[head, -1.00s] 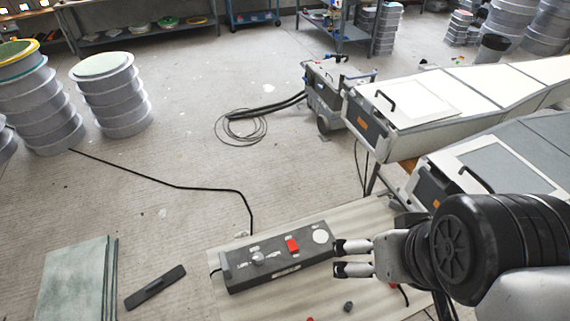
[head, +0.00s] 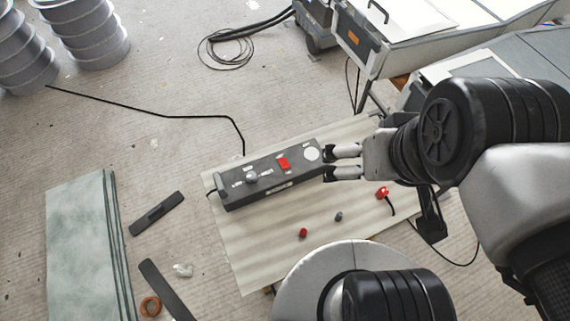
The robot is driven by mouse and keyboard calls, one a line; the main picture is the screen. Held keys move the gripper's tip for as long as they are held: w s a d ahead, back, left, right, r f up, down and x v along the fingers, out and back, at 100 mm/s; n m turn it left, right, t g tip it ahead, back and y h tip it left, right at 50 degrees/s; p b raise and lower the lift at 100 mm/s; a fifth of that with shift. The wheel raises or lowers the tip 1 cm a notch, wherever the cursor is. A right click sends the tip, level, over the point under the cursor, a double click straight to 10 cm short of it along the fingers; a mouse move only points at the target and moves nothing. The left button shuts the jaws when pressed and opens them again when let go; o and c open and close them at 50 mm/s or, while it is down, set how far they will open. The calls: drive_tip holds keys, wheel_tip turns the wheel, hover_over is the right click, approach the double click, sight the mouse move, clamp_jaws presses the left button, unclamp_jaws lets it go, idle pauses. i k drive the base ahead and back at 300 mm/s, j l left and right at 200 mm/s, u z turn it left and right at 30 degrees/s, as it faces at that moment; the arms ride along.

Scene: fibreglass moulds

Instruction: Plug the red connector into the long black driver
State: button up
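A long dark box (head: 230,189), which looks like the long black driver, lies on a pale board. It has a grey knob, a red switch, a white round patch and small labels. A red piece with a short black lead (head: 382,192), probably the red connector, lies on the board below and right of my gripper. My gripper (head: 328,164) points left at the box's right end, its two fingers apart with nothing visible between them. I cannot tell whether the fingertips touch the box. Any socket on the box's right end is hidden.
The pale board (head: 245,262) also bears a small red cap (head: 303,232) and a small grey cap (head: 338,216). Greenish sheets (head: 80,245), dark bars (head: 157,213) and an orange ring (head: 150,306) lie left. A black cable (head: 185,116) crosses the floor. Large moulds (head: 390,45) stand upper right.

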sight(305, 159)
drive_tip(key=l+u, duration=0.35)
drive_tip(key=l, duration=0.25)
drive_tip(key=k+l+u, duration=0.15)
drive_tip(key=l+u, duration=0.2)
drive_tip(key=l, duration=0.2)
